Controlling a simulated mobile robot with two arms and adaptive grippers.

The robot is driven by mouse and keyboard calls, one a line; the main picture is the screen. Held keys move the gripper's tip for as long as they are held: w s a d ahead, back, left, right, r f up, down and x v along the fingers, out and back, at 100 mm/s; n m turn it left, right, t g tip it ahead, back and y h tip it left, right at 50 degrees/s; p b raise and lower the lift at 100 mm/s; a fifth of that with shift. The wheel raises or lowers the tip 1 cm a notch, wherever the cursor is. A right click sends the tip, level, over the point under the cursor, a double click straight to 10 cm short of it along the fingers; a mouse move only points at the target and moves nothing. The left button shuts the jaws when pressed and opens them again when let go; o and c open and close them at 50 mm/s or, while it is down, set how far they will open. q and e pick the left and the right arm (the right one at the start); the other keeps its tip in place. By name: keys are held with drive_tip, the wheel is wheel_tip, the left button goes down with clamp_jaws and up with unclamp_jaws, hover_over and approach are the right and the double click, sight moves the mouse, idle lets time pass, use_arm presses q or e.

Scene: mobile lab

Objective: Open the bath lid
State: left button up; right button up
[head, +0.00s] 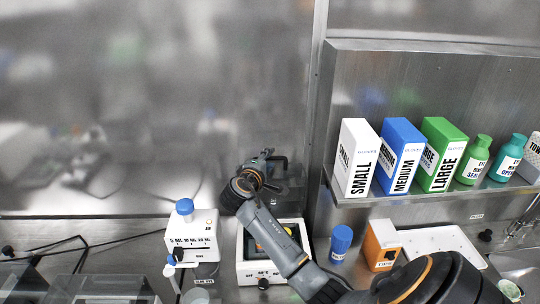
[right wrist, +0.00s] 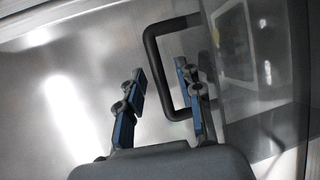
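The lid's black handle (right wrist: 153,72) lies between the fingers of my right gripper (right wrist: 163,76). The fingers are apart, with visible gaps to the handle bar. In the head view the right gripper (head: 262,161) is above the bath. My left gripper is out of view.
A white device with a blue-capped bottle (head: 185,207) stands left of the bath. A blue container (head: 341,240) and an orange-white box (head: 381,246) stand right. A shelf (head: 440,198) holds glove boxes and bottles. A steel wall is close behind.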

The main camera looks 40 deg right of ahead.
drive_tip(key=shift+w+d+f, duration=0.1)
drive_tip(key=shift+w+d, duration=0.15)
drive_tip(key=shift+d, duration=0.4)
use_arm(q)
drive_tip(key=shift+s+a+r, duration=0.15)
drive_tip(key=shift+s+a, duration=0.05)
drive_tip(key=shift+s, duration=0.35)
use_arm(e)
clamp_jaws()
drive_tip(key=shift+f, duration=0.1)
